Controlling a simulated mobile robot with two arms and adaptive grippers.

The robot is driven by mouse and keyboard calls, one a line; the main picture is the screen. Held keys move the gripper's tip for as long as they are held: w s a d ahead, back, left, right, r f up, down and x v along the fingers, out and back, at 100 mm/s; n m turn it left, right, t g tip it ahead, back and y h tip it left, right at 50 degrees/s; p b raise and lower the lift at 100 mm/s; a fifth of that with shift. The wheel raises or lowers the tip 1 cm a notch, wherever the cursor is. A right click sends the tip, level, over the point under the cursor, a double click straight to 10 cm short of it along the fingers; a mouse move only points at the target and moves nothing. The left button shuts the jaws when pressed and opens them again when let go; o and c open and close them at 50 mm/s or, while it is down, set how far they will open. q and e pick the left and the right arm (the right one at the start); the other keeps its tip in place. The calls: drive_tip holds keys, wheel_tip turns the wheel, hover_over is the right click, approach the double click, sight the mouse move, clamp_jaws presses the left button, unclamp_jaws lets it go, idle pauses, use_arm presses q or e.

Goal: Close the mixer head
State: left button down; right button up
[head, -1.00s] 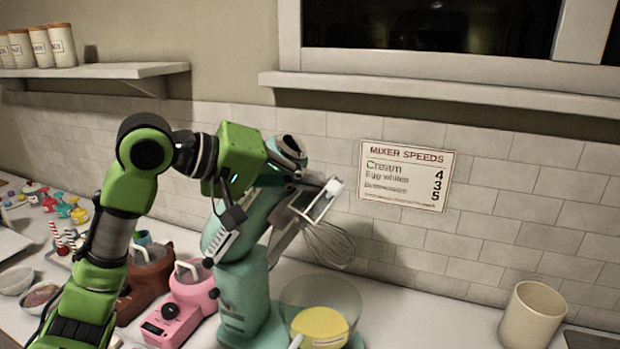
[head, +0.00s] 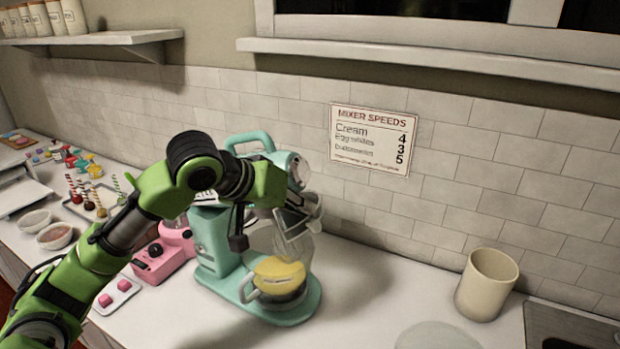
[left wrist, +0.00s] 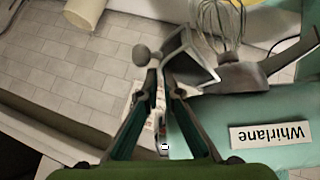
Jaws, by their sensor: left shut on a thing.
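The teal stand mixer stands on the counter. Its head (head: 250,141) sits over its base (head: 300,313), much of it hidden behind my left arm. The glass bowl (head: 254,291) with yellow batter (head: 279,270) rests on the base under the head. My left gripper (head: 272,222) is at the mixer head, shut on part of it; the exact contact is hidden. In the left wrist view my fingers (left wrist: 160,78) come close together beside the teal head with its "Whirlane" label (left wrist: 270,135). The wire whisk (left wrist: 222,28) shows beyond them. My right gripper is not in view.
A cream canister (head: 487,284) stands at the right. A speed sign (head: 373,140) hangs on the tiled wall. The counter right of the mixer is mostly clear.

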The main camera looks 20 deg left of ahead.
use_arm(q)
wheel_tip(320, 180, down, 12)
drive_tip(key=d+b, duration=0.1)
drive_tip(key=b, duration=0.1)
drive_tip(key=shift+d+b, duration=0.25)
drive_tip(key=shift+b, duration=0.1)
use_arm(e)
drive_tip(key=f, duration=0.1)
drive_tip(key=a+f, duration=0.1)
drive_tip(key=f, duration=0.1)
